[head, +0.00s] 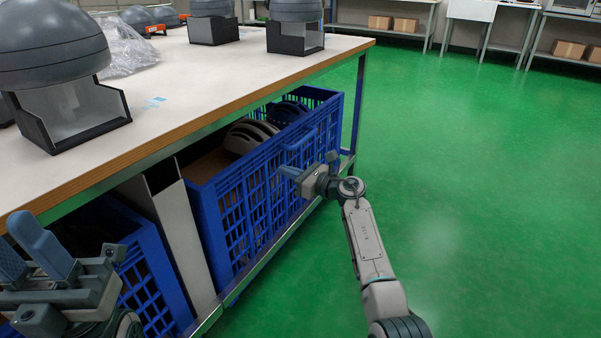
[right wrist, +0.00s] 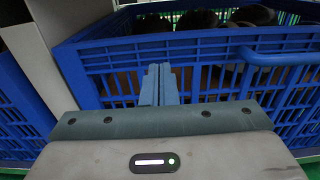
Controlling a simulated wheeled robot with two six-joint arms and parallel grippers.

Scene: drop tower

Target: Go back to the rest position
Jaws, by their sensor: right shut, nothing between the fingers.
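My right gripper (head: 290,172) is in front of the blue crate under the table, level with its upper side wall. In the right wrist view its two blue fingers (right wrist: 159,84) are together with nothing between them. The crate's slatted wall lies behind the fingertips; I cannot tell how far. My left gripper (head: 26,250) is at the lower left of the head view, beside the table's near edge. Its two blue fingers point up and stand apart, with nothing seen between them.
The blue crate (head: 249,206) holds helmets. It also shows in the right wrist view (right wrist: 222,50). A second blue crate (head: 152,280) stands nearer. Grey domes on black stands are on the white table (head: 190,78). Open green floor (head: 480,190) lies to the right.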

